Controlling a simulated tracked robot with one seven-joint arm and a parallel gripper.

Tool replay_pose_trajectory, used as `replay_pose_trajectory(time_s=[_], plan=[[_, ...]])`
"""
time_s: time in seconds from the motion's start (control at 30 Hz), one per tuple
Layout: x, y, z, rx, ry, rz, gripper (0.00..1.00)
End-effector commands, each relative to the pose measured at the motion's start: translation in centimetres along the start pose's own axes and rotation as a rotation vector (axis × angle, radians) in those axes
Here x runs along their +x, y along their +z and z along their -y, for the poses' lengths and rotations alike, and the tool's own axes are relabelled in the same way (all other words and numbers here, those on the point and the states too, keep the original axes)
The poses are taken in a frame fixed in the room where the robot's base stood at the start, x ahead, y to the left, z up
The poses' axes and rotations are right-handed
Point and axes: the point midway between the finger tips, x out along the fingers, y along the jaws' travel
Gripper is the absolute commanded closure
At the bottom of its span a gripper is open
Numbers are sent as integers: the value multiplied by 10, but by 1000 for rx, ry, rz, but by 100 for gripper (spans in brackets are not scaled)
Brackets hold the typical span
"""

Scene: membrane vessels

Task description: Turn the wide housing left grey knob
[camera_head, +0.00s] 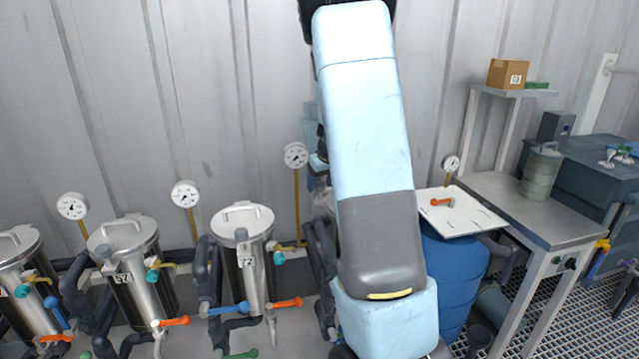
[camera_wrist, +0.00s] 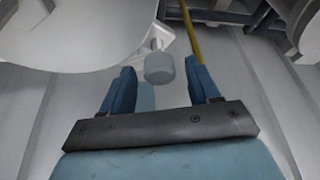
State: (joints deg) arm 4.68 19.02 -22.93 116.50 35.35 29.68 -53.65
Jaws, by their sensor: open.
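In the wrist view a small grey knob (camera_wrist: 159,68) sticks out from a bracket on a large pale rounded body (camera_wrist: 85,35), perhaps the wide housing, which fills the upper left. My gripper (camera_wrist: 158,78) is open, with one dark blue finger on each side of the knob. A gap shows between the knob and each finger, so neither appears to touch it. The knob lies about level with the fingertips; its exact depth between them is hard to tell. In the head view my arm hides the knob and my gripper.
Steel vessels (camera_head: 247,275) with gauges, coloured valve handles and dark pipes stand at the left. A blue barrel (camera_head: 452,275) with a white board (camera_head: 462,212) on top is right of my arm, beside a grey table (camera_head: 525,215).

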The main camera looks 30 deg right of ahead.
Motion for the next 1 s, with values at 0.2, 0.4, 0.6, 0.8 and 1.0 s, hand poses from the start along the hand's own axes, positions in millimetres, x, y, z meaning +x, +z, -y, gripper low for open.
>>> replay_pose_trajectory(time_s=[0.2,0.4,0.6,0.8,1.0], plan=[[0,0,0,0,0,0,48],[0,0,0,-1,0,0,67],[0,0,0,-1,0,0,86],[0,-1,4,-2,-1,0,95],[0,-1,4,28,13,0,95]])
